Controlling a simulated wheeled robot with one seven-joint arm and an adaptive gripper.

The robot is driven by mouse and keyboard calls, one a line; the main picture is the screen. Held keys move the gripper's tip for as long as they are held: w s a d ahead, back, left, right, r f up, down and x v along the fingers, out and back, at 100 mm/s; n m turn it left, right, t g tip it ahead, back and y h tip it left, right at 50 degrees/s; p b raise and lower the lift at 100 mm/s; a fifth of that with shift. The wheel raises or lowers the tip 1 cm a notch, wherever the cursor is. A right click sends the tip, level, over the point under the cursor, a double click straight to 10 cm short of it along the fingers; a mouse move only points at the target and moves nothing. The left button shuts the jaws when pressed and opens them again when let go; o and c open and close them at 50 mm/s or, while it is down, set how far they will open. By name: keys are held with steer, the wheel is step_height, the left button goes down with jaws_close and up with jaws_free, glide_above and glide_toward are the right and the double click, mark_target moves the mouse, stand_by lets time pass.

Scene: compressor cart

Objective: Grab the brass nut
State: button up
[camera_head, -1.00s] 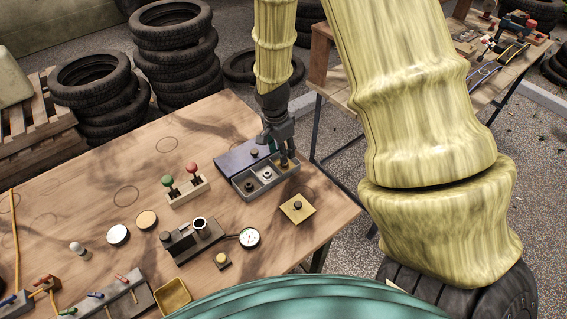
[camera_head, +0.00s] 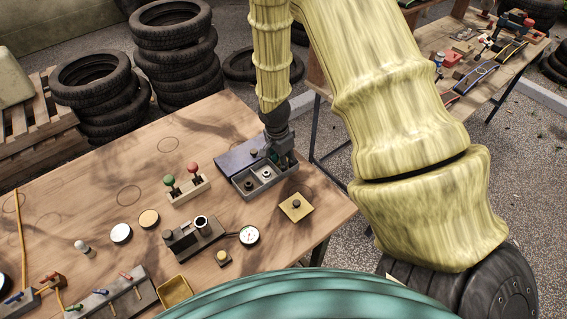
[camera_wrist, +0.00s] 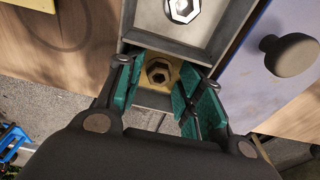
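The brass nut (camera_wrist: 158,72) lies in the end compartment of a grey tray (camera_wrist: 168,40), and its yellow metal and dark hole show between my fingers in the wrist view. My gripper (camera_wrist: 165,78) is open, with one teal-padded finger on each side of the nut and visible gaps beside it. Whether the fingertips are level with the nut is hard to tell. In the head view my gripper (camera_head: 281,158) reaches down into the right end of the tray (camera_head: 250,190) and hides the brass nut.
A silver nut (camera_wrist: 182,9) lies in the adjoining compartment. The tray's purple lid (camera_head: 236,156) with a dark knob lies right behind the tray. A yellow plate with a knob (camera_head: 296,207) is in front. A block with green and red levers (camera_head: 189,190) stands to the left.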

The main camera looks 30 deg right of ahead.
steer(key=shift+s, duration=0.1)
steer(key=c, duration=0.8)
steer(key=shift+r, duration=0.15)
